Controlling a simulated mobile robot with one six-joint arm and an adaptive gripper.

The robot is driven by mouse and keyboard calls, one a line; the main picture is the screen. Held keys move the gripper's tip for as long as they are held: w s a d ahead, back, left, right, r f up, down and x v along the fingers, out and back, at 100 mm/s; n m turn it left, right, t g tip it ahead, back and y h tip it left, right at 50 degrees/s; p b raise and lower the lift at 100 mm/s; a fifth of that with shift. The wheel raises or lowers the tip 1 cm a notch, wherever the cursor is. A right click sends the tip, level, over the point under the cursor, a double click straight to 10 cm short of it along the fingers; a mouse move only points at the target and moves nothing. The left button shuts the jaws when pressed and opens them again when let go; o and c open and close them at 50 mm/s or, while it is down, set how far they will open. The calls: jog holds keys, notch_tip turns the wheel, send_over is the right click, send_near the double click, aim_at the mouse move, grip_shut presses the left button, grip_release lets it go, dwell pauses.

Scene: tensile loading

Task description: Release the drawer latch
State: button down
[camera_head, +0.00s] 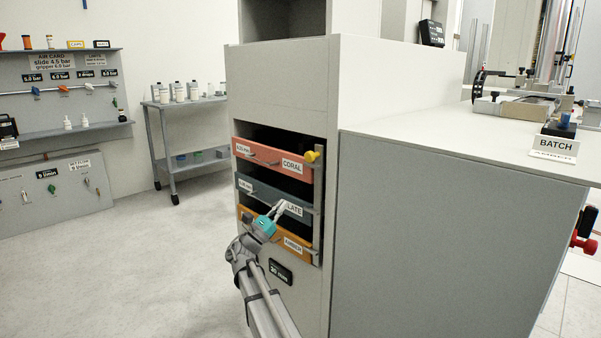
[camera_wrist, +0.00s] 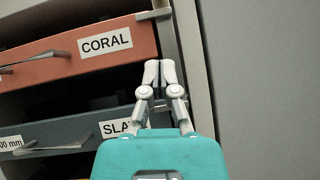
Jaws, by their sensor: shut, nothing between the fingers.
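The cabinet holds three stacked drawers: an orange-red CORAL drawer (camera_head: 262,153), a grey SLATE drawer (camera_head: 262,191) and an orange AMBER drawer (camera_head: 264,230). A yellow knob (camera_head: 311,156) sits at the right end of the CORAL front. My gripper (camera_head: 281,207) is shut and empty in front of the SLATE drawer's right part, partly covering its label. In the wrist view, the fingertips (camera_wrist: 160,70) are together, between the CORAL front (camera_wrist: 118,62) and SLATE front (camera_wrist: 75,132), near the metal upright (camera_wrist: 168,45). I cannot tell whether they touch anything. Any latch at the SLATE drawer is hidden.
Bar handles stick out from the drawer fronts; the CORAL one shows in the wrist view (camera_wrist: 42,60). The cabinet's side panel (camera_head: 430,240) stands to the right. A wheeled cart (camera_head: 180,135) is at the back left. The floor (camera_head: 120,260) left of the cabinet is clear.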

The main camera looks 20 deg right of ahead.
jog(key=shift+d+r, duration=0.1)
jog(key=shift+d, duration=0.05)
jog(key=shift+s+a+r+p+x, duration=0.15)
jog(key=shift+a+r+p+x, duration=0.15)
jog(key=shift+p+x, duration=1.6)
jog(key=shift+s+a+r+p+x, duration=0.2)
jog(key=shift+r+p+x, duration=0.2)
jog(key=shift+p+x, duration=1.5)
jog(key=shift+s+a+r+p+x, duration=0.25)
jog(key=shift+p+x, duration=1)
jog(key=shift+x, duration=1.25)
jog(key=shift+w, duration=0.1)
jog(key=shift+r, duration=0.1)
notch_tip(320, 180, up, 4)
jog(key=p, duration=0.4)
jog(key=shift+w+r+p, duration=0.1)
jog(key=shift+r+p, duration=0.1)
jog(key=shift+p, duration=0.15)
jog(key=shift+f, duration=0.1)
